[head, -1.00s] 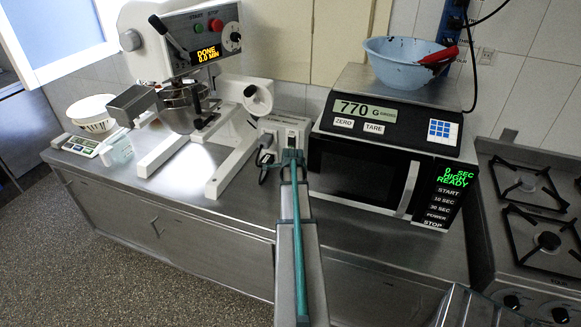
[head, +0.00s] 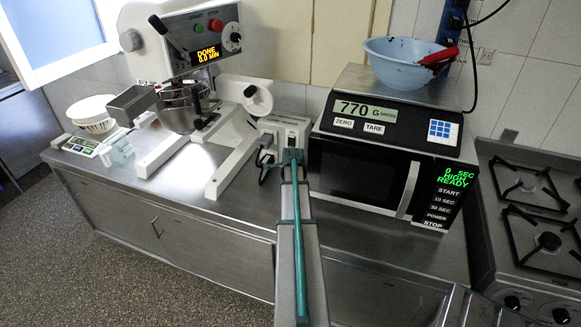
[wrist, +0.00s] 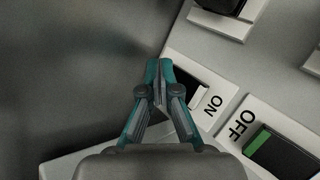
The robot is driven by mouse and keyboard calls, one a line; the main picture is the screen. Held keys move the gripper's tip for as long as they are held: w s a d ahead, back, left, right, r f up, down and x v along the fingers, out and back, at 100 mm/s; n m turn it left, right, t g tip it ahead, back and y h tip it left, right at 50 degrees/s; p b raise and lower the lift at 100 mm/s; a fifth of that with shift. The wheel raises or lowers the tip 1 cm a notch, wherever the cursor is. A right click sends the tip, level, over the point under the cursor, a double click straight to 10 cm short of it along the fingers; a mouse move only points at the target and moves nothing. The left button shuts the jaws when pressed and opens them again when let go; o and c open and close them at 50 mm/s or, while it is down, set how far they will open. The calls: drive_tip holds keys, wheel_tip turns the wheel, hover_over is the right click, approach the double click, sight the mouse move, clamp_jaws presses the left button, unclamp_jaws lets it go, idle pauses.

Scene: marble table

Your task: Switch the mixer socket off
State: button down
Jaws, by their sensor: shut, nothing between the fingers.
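A pale socket box (head: 290,128) stands on the steel counter between the mixer (head: 190,75) and the microwave. My gripper (head: 292,158) is shut and empty in front of it. In the wrist view, my teal fingertips (wrist: 159,75) are together beside a dark rocker switch (wrist: 190,88) labelled ON, and the fingers partly hide it. I cannot tell whether they touch it. A second rocker (wrist: 280,152), black with a green part, sits by the label OFF. Which switch serves the mixer is not clear. The mixer's display reads DONE, 0.0 MIN.
A black plug (head: 265,143) with a cable is at the socket box's left side. The microwave (head: 350,172) stands close on the right, with a scale (head: 400,122) and blue bowl (head: 402,62) on top. A stove (head: 530,210) is at far right. The front counter is clear.

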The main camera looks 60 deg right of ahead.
drive_tip(key=shift+a, duration=0.15)
drive_tip(key=shift+s+a+r, duration=0.1)
drive_tip(key=shift+s+a, duration=0.05)
drive_tip(key=shift+a, duration=0.45)
idle(0.3)
drive_tip(key=shift+s+a+r+b, duration=0.1)
drive_tip(key=shift+s+a+b, duration=0.1)
drive_tip(key=shift+a, duration=0.6)
drive_tip(key=shift+s+a+r+b, duration=0.15)
drive_tip(key=shift+s+a, duration=0.1)
drive_tip(key=shift+a, duration=0.55)
drive_tip(key=shift+s+a+r+b, duration=0.1)
drive_tip(key=shift+s+a, duration=0.1)
drive_tip(key=shift+a, duration=0.6)
